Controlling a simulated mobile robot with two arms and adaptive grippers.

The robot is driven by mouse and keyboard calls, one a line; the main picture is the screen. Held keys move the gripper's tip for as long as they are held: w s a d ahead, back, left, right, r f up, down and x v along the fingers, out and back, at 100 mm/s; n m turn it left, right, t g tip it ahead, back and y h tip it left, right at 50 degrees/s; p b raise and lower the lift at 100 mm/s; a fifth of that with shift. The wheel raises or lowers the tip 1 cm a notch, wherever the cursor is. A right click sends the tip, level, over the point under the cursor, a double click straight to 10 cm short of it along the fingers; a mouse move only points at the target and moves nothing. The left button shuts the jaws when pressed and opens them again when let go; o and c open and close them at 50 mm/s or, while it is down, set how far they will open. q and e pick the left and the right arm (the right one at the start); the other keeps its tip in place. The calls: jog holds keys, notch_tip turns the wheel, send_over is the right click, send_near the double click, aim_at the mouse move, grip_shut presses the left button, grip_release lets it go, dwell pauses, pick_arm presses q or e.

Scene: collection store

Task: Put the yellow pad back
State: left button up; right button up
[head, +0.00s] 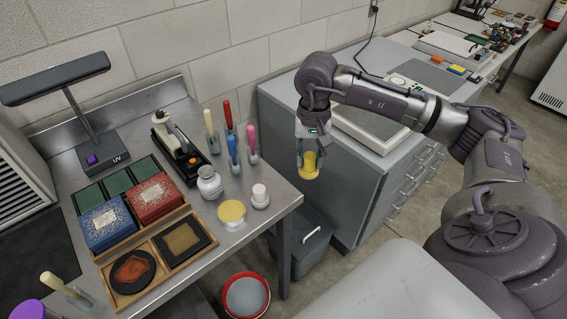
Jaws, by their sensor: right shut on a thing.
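My right gripper (308,146) hangs in front of the grey cabinet, past the right edge of the steel bench, pointing down. It is shut on a small round yellow thing (309,170), which looks like a pad or its lid; I cannot tell which. It is held in the air, clear of the bench. A round silver tin with a yellow top (231,211) stands on the steel bench (262,222) near its front right corner, left of and apart from the gripper. My left gripper is not in view.
A white knob-topped piece (260,197), a jar (210,185) and several coloured-handled tools stand near the tin. A wooden tray (186,262) with boxes and dark pads is to the left. A red-rimmed bucket (246,296) and grey bin (305,245) are on the floor.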

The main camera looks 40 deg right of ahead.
jog(key=w+a+f+p, duration=0.1)
jog(key=w, duration=0.1)
jog(key=w+a+f+p, duration=0.1)
jog(key=w+a+f, duration=0.1)
jog(key=w, duration=0.1)
jog(key=w+a+f+p, duration=0.1)
jog(key=w+f, duration=0.1)
jog(key=w, duration=0.1)
jog(key=shift+w+a+f, duration=0.2)
jog(key=shift+a, duration=0.05)
notch_tip(320, 180, down, 4)
jog(key=shift+r+p, duration=0.1)
jog(key=shift+p, duration=0.9)
jog(key=shift+f, duration=0.2)
jog(key=shift+f+b, duration=0.2)
jog(key=shift+b, duration=0.15)
jog(key=o, duration=1)
jog(key=shift+r, duration=0.2)
